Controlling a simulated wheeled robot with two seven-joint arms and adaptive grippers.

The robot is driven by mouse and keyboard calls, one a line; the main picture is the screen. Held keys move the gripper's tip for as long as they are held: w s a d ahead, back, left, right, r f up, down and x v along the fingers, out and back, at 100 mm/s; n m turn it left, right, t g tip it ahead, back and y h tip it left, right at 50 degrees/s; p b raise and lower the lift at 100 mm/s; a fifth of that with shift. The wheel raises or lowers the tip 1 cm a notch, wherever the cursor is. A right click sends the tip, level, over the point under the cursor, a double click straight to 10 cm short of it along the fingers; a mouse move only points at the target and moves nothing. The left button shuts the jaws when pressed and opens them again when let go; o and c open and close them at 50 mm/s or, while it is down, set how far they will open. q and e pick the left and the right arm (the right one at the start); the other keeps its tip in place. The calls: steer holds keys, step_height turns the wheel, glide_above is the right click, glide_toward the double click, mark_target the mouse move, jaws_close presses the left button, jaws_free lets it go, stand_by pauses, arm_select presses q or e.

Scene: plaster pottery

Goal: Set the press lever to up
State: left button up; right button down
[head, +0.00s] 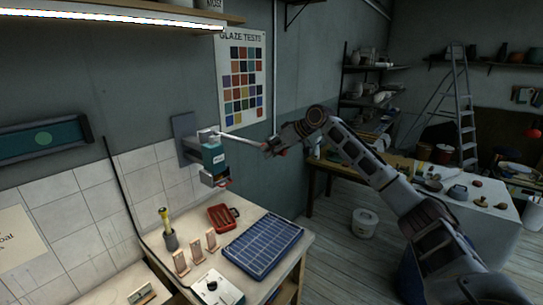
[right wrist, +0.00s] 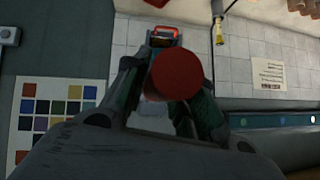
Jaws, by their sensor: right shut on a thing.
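The press (head: 213,157) is a teal and grey unit on a wall plate, above the workbench in the head view. Its pale lever (head: 240,140) reaches out to the right and slopes slightly down toward its end. My right gripper (head: 272,149) is at the lever's outer end and shut on it. In the right wrist view a round red knob (right wrist: 177,74) sits between the two dark fingers and hides much of what is behind it. Part of the press (right wrist: 162,36) shows beyond the knob. My left gripper is not in view.
Below the press is a workbench with a blue gridded tray (head: 263,245), a red tray (head: 222,216), small upright tiles and a white control box (head: 217,288). A glaze chart (head: 242,80) hangs behind the lever. Free air surrounds the lever's outer end.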

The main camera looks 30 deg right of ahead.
steer(key=shift+r, duration=1.05)
steer(key=c, duration=1.2)
jaws_free()
steer(key=shift+o, duration=0.2)
steer(key=shift+f, duration=0.15)
steer(key=v, duration=1.2)
steer(key=shift+w+a, duration=0.15)
